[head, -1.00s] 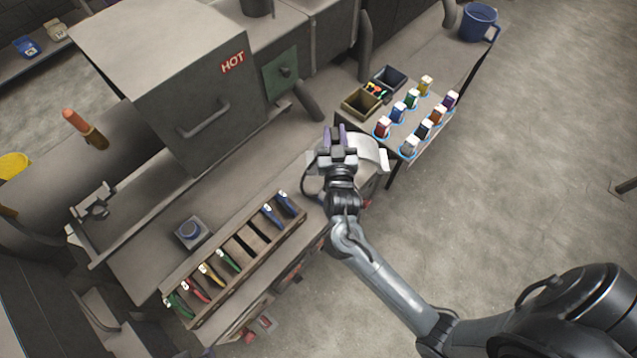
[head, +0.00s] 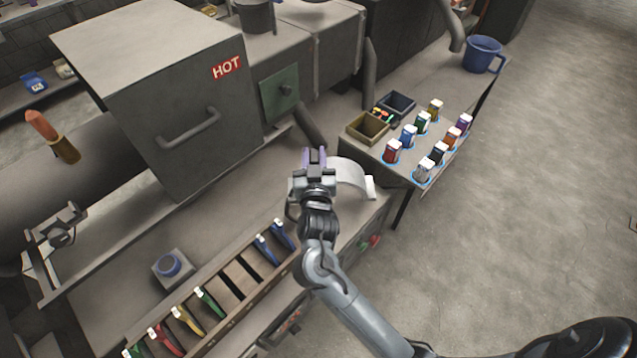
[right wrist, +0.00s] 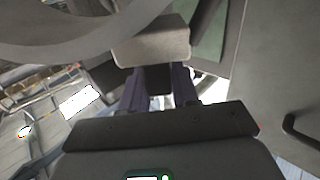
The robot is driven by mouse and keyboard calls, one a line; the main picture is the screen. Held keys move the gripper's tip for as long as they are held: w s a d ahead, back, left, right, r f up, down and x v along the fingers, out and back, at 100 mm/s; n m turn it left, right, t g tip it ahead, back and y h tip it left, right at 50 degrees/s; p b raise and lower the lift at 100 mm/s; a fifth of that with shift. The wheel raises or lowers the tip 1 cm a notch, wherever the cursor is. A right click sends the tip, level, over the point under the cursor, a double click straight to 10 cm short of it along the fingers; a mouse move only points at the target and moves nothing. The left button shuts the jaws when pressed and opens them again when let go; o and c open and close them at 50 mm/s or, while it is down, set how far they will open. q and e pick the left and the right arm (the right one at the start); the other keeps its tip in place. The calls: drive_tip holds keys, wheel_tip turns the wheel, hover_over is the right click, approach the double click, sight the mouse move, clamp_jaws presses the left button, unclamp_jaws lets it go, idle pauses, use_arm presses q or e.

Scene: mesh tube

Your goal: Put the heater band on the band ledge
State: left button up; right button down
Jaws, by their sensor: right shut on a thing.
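The heater band, a pale grey curved strip (head: 352,176) with a block-like end, shows beside my right gripper (head: 314,158) in the head view. In the right wrist view its grey arc (right wrist: 70,45) crosses the top left, and a pale block (right wrist: 152,43) sits at the purple fingertips (right wrist: 160,72). My right gripper is shut on the band and holds it over the right part of the bench; the height is hard to judge. I cannot tell which surface is the band ledge. My left gripper is not in view.
A large box marked HOT (head: 165,90) stands behind on the left. A wooden rack (head: 225,300) of coloured-handled tools lies in front. A side table (head: 400,165) holds several coloured bottles, two small bins and a blue mug (head: 482,54).

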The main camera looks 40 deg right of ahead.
drive_tip(key=shift+f+b, duration=0.55)
drive_tip(key=shift+f, duration=2.65)
drive_tip(key=c, duration=0.8)
unclamp_jaws()
drive_tip(key=shift+f, duration=0.2)
drive_tip(key=shift+c, duration=0.2)
drive_tip(key=shift+r, duration=0.1)
